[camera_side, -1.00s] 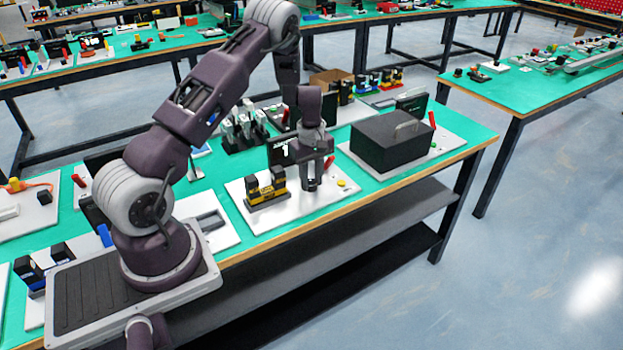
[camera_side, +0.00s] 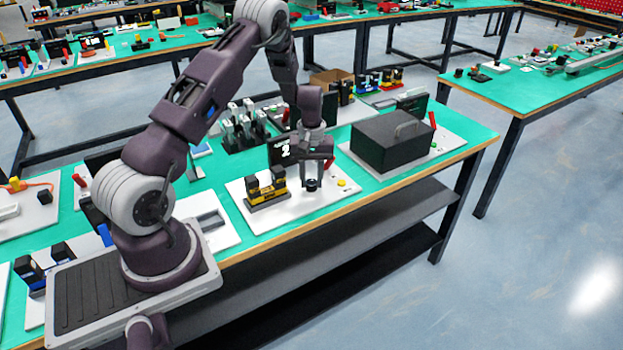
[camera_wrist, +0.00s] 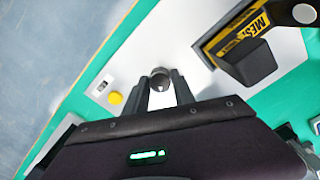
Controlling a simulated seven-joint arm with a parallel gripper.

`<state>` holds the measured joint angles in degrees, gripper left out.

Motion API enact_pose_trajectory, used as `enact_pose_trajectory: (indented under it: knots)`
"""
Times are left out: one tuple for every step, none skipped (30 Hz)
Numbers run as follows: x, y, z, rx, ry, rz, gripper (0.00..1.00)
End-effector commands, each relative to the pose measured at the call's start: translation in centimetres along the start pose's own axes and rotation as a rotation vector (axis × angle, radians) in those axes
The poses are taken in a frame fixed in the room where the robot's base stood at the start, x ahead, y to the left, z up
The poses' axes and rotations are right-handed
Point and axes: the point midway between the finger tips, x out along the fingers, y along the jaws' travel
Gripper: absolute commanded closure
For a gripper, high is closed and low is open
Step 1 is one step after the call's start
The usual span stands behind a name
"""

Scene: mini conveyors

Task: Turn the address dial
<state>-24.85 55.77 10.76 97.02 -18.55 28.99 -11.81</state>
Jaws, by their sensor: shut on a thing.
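The address dial (camera_side: 312,186) is a small dark round knob on a white board (camera_side: 270,223). It also shows in the wrist view (camera_wrist: 160,75) as a grey knob with a pale mark. My gripper (camera_side: 312,178) points down over the dial. In the wrist view its two fingers (camera_wrist: 161,88) lie either side of the knob, shut on it. A dark display (camera_side: 276,155) behind the dial shows a white 2.
A yellow button (camera_side: 342,183) and a red handle (camera_side: 329,162) are to the right. A black box with a handle (camera_side: 392,143) sits on the neighbouring board.

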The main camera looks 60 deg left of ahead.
Motion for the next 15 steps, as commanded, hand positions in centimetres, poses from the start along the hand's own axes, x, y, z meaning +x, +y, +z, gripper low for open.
enact_pose_trajectory:
  knots:
    - [-0.07, 0.02, -0.06, 0.002, 0.002, 0.001, 1.0]
    - [-0.07, 0.02, -0.07, 0.003, 0.002, 0.001, 1.0]
    - [-0.08, 0.02, -0.07, 0.003, 0.002, 0.001, 1.0]
    - [-0.08, 0.02, -0.07, 0.004, 0.002, 0.001, 1.0]
    - [-0.08, 0.02, -0.07, 0.004, 0.002, 0.001, 1.0]
    - [-0.08, 0.02, -0.07, 0.003, 0.002, 0.001, 1.0]
    - [-0.08, 0.02, -0.07, 0.003, 0.002, 0.001, 1.0]
    - [-0.08, 0.02, -0.07, 0.003, 0.002, 0.001, 1.0]
    - [-0.08, 0.02, -0.07, 0.003, 0.002, 0.001, 1.0]
    - [-0.08, 0.02, -0.07, 0.003, 0.002, 0.001, 1.0]
    - [-0.08, 0.02, -0.08, 0.003, 0.002, 0.001, 1.0]
    - [-0.08, 0.02, -0.07, 0.003, 0.002, 0.001, 0.64]
    - [-0.08, 0.02, -0.07, 0.003, 0.002, 0.001, 0.58]
    - [-0.07, 0.02, -0.07, 0.003, 0.002, 0.001, 0.52]
    - [-0.07, 0.02, -0.06, 0.003, 0.002, 0.001, 0.48]
